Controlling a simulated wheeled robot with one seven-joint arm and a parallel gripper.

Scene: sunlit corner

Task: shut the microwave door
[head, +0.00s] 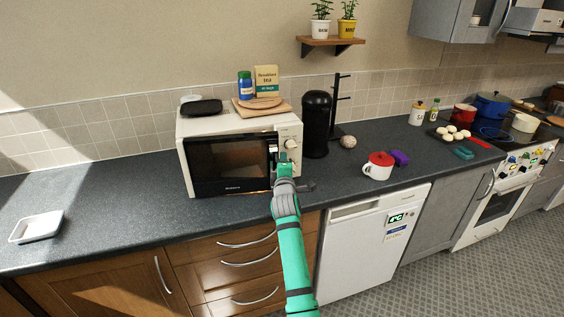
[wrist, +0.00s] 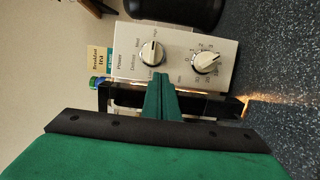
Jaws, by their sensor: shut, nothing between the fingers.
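The cream microwave (head: 240,123) stands on the dark worktop. Its black door (head: 225,165) is shut or very nearly shut; a small gap cannot be ruled out. A warm glow shows at the door's lower right corner. My gripper (head: 282,160) is shut and empty in front of the door's handle side, beside the control panel. In the wrist view, the green fingers of my gripper (wrist: 160,82) are together and overlap the black door edge (wrist: 205,103) and panel (wrist: 170,55). Whether they touch the door cannot be told.
A board (head: 262,108), boxed tea (head: 266,80), a blue jar (head: 245,85) and a black dish (head: 201,107) sit on the microwave. A black canister (head: 316,125) stands close to its right. A white tray (head: 37,227) lies far left, with clear worktop between.

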